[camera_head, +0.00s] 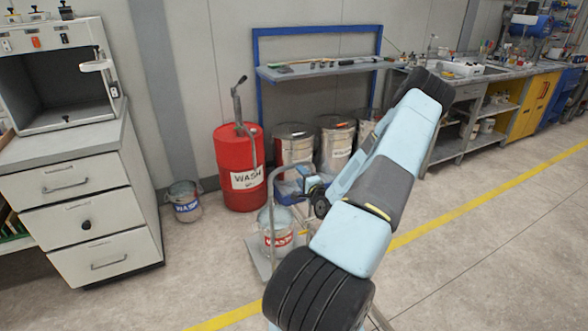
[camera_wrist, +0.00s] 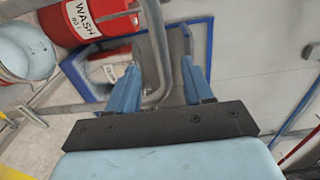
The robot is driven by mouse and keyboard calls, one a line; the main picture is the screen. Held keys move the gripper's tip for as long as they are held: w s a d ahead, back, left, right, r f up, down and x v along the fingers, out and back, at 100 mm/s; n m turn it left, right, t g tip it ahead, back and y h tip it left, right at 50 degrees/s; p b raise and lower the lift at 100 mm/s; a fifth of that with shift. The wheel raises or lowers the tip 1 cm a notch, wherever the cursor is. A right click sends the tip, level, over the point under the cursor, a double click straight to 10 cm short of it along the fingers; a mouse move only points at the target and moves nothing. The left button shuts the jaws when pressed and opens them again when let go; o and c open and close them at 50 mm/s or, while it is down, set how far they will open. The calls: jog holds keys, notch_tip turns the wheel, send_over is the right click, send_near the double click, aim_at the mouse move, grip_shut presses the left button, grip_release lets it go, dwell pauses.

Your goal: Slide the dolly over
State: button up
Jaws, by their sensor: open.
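The dolly (camera_head: 257,259) stands on the floor in front of the red drum, with a low flat deck and a bent grey tube handle. My gripper (camera_head: 305,181) is at the upper part of the handle, seen partly behind my own arm. In the wrist view my gripper (camera_wrist: 162,82) is open, its two blue fingers apart. The dolly's right side is hidden by my arm.
A red WASH drum (camera_head: 240,170) with a hand pump and several steel drums (camera_head: 294,146) stand behind the dolly. A small bucket (camera_head: 185,201) is left of the red drum. A drawer cabinet (camera_head: 82,208) stands far left. Floor (camera_head: 470,240) on the right is clear, crossed by a yellow line.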

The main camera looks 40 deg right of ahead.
aim_at(292, 167)
jog(key=x, duration=0.8)
jog(key=shift+c, duration=0.5)
grip_shut()
jog(key=shift+f, duration=0.15)
dwell(0.6)
